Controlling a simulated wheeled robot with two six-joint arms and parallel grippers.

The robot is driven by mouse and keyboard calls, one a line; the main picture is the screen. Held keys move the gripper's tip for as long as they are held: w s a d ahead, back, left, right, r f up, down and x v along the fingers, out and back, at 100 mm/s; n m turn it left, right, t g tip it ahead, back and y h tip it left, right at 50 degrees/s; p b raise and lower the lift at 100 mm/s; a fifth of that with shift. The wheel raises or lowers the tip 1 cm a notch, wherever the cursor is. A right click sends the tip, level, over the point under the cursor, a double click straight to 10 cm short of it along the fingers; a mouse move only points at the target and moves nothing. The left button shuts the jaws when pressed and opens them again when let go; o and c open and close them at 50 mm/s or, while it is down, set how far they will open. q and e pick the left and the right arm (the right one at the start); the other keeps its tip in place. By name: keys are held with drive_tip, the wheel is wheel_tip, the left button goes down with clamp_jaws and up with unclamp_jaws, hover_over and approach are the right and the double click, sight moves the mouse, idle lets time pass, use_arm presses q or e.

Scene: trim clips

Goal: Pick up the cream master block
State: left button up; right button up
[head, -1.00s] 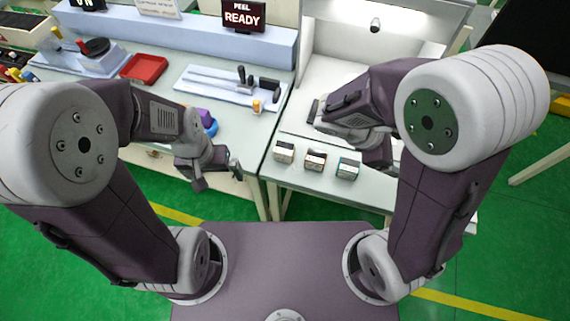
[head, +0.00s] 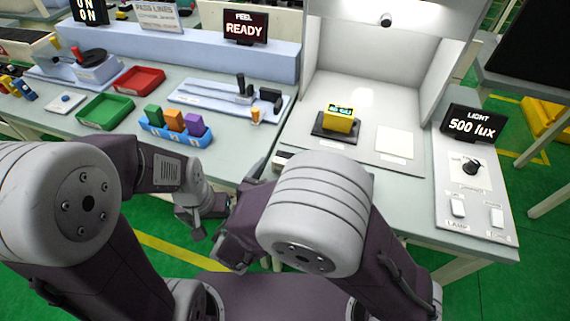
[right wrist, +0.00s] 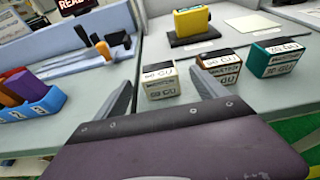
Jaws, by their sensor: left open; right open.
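The cream master block (right wrist: 160,80) stands on the bench in the right wrist view, at the left of a row of three small labelled blocks. In the head view only a small part of it (head: 281,158) shows past my right arm. My right gripper (right wrist: 164,90) is open, one finger to each side of the block in that picture. The block looks to be ahead of the fingertips, and I cannot tell the exact gap. My left gripper (head: 211,217) is open and empty in front of the bench edge.
A brown block (right wrist: 220,67) and a teal block (right wrist: 274,58) stand to the right of the cream one. A yellow gauge (head: 338,120) sits on a dark pad behind. A blue rack (head: 176,136) with coloured pieces is to the left.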

sight(283, 163)
drive_tip(key=x, duration=0.5)
drive_tip(key=shift+w, duration=0.25)
drive_tip(key=shift+s+a, duration=0.1)
drive_tip(key=shift+s, duration=0.05)
drive_tip(key=c, duration=1.5)
drive_tip(key=shift+r+p, duration=0.35)
drive_tip(key=shift+r, duration=1.7)
drive_tip(key=shift+c, duration=0.2)
drive_tip(key=s+d+r+b, duration=0.3)
drive_tip(key=s+d+r, duration=0.3)
drive_tip(key=d, duration=0.4)
drive_tip(key=shift+s+r, duration=0.15)
drive_tip(key=shift+r, duration=0.35)
